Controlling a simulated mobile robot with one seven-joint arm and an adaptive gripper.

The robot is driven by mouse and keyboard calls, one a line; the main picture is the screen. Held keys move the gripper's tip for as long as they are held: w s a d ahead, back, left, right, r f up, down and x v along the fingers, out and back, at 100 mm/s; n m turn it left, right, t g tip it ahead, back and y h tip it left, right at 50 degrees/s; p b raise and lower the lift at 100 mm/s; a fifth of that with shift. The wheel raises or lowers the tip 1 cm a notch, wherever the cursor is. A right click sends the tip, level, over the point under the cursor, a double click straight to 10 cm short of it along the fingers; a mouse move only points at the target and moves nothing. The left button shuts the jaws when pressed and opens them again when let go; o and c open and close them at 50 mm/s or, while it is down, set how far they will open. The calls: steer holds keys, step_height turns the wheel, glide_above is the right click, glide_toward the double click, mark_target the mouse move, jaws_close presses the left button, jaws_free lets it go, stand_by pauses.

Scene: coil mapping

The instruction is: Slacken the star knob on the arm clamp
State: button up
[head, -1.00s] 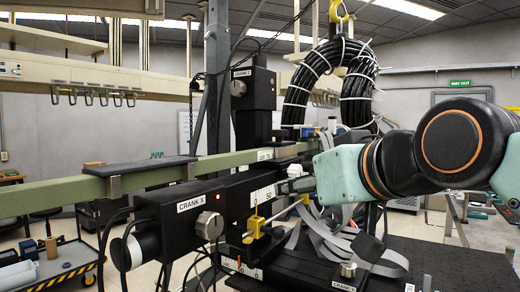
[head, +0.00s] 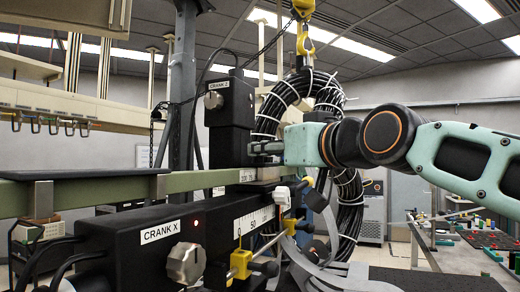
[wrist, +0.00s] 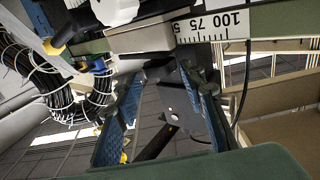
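A pale knob (head: 283,197) sits on the dark fitting at the right end of the scale bar, beside yellow-tipped parts. I take it for the star knob, but its lobes are not clear. In the wrist view the pale knob (wrist: 115,10) is cut by the top edge. My gripper (head: 258,152) is above the green rail, higher than the knob and apart from it, in front of the hanging cable coil. In the wrist view my gripper (wrist: 160,118) has its blue-padded fingers spread, with nothing held between them.
The black CRANK Z housing (head: 230,115) stands just left of my gripper. The CRANK X box (head: 130,245) and a yellow clamp (head: 240,263) are lower down. The cable coil (head: 350,200) hangs from a yellow hook (head: 304,40). The green rail (head: 100,188) crosses below.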

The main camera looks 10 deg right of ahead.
steer(key=shift+x, duration=2.3)
steer(key=c, duration=0.9)
